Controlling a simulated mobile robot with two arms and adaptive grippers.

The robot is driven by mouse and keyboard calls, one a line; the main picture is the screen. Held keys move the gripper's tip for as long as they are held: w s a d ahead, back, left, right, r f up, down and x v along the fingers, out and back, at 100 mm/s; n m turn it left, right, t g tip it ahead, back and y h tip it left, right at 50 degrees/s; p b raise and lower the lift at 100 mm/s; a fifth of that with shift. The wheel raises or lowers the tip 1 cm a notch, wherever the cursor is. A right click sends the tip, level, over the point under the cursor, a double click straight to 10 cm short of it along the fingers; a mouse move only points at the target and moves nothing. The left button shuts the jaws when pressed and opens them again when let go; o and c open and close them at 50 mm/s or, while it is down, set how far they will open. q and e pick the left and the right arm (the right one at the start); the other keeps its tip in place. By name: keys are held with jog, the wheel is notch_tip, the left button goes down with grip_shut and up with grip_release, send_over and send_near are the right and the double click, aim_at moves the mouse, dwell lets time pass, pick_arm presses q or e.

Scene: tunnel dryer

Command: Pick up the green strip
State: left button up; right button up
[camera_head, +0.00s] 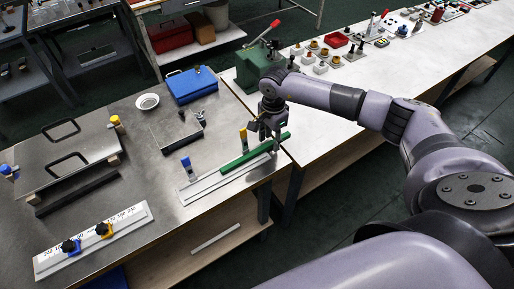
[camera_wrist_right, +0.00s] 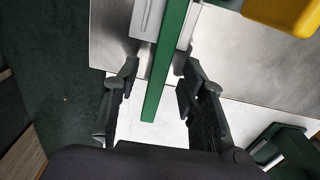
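The green strip (camera_head: 240,158) is long and thin and lies on a silver metal rail (camera_head: 215,183) near the right edge of the steel table. My right gripper (camera_head: 271,138) is over the strip's far right end. In the right wrist view, the green strip (camera_wrist_right: 168,60) runs between the two spread fingers of my right gripper (camera_wrist_right: 158,68). There are gaps on both sides, so the fingers are open and not gripping it. The strip's end sticks out past the rail. My left gripper is not in view.
A green machine (camera_head: 250,68) with a red-handled lever stands behind the gripper. A blue box (camera_head: 192,85) and a white bowl (camera_head: 147,101) sit further back.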

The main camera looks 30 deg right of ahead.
jog(key=shift+f, duration=0.4)
jog(key=shift+c, duration=0.2)
grip_shut()
